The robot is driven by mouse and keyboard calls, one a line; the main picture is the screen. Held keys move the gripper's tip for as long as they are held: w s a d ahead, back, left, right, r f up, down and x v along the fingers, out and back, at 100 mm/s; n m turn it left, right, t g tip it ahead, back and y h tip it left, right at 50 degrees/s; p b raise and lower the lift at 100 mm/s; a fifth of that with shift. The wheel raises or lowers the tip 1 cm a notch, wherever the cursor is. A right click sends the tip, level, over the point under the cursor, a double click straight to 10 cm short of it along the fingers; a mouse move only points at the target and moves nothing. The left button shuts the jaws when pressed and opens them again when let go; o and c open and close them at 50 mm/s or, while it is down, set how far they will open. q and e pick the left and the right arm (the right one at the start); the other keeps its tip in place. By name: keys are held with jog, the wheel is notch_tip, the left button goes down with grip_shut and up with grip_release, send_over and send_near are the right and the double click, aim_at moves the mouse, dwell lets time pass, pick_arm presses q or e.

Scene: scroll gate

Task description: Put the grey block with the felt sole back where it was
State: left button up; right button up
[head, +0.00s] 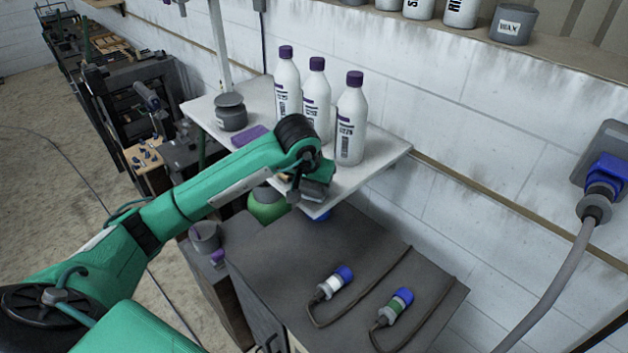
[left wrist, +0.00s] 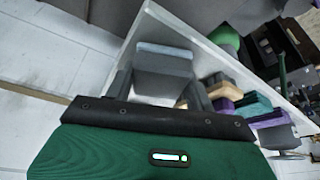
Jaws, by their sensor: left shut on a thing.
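My left gripper (head: 308,190) is at the near edge of the white shelf, towards its right corner. It is shut on a grey block (left wrist: 163,75), which sits between the two fingers in the left wrist view. A paler blue-grey layer, likely the felt sole, shows along the block's far end. In the head view my wrist and fingers hide most of the block. I cannot tell whether the block touches the shelf. My right gripper is in neither view.
The white shelf (head: 388,150) carries three white bottles (head: 316,98) with purple caps, a dark grey pot (head: 231,112) and a purple block (head: 250,135). Several coloured blocks (left wrist: 250,104) lie beside my gripper. A dark cabinet (head: 300,262) with two plugs (head: 334,283) stands below.

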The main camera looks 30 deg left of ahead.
pick_arm(q)
jog(key=shift+f, duration=0.15)
jog(key=shift+f+b, duration=0.15)
jog(key=shift+b, duration=0.2)
jog(key=o, duration=1)
jog(key=shift+c, duration=0.2)
jog(key=shift+r+p, duration=0.3)
jog(key=shift+p, duration=0.05)
jog(key=b+v, duration=0.4)
jog(key=v, duration=0.8)
jog(key=shift+b, duration=0.4)
